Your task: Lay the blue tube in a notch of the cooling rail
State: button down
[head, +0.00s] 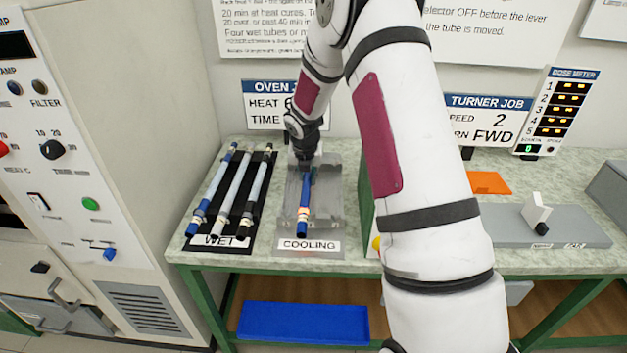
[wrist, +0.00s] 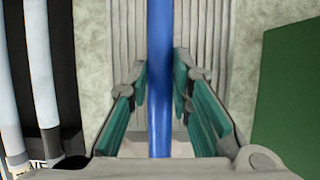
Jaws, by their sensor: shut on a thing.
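The blue tube (head: 304,205) has a cream and orange band near its front end and lies lengthwise over the grey cooling rail (head: 325,215), behind the "COOLING" label. My gripper (head: 306,172) is above the rail's rear half, shut on the tube. In the wrist view the tube (wrist: 160,70) runs straight between the teal finger pads of my gripper (wrist: 160,90), with the ridged rail (wrist: 207,40) below it. I cannot tell whether the tube rests in a notch or is held just above it.
The black "WET" rack (head: 232,228) left of the rail holds three tubes. A green panel (head: 366,200) stands to the right. An orange sheet (head: 490,182) and a grey board with a lever (head: 537,212) lie farther right. A blue tray (head: 300,322) is under the bench.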

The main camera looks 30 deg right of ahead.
jog(key=shift+w+d+f, duration=0.1)
jog(key=shift+w+d, duration=0.05)
jog(key=shift+d, duration=0.45)
jog(key=shift+w+d+f, duration=0.1)
jog(key=shift+w+d, duration=0.05)
jog(key=shift+d, duration=0.4)
jog(key=shift+f, duration=1.65)
jog(key=shift+f, duration=0.2)
jog(key=c, duration=1.4)
grip_release()
jog(key=shift+c, duration=0.2)
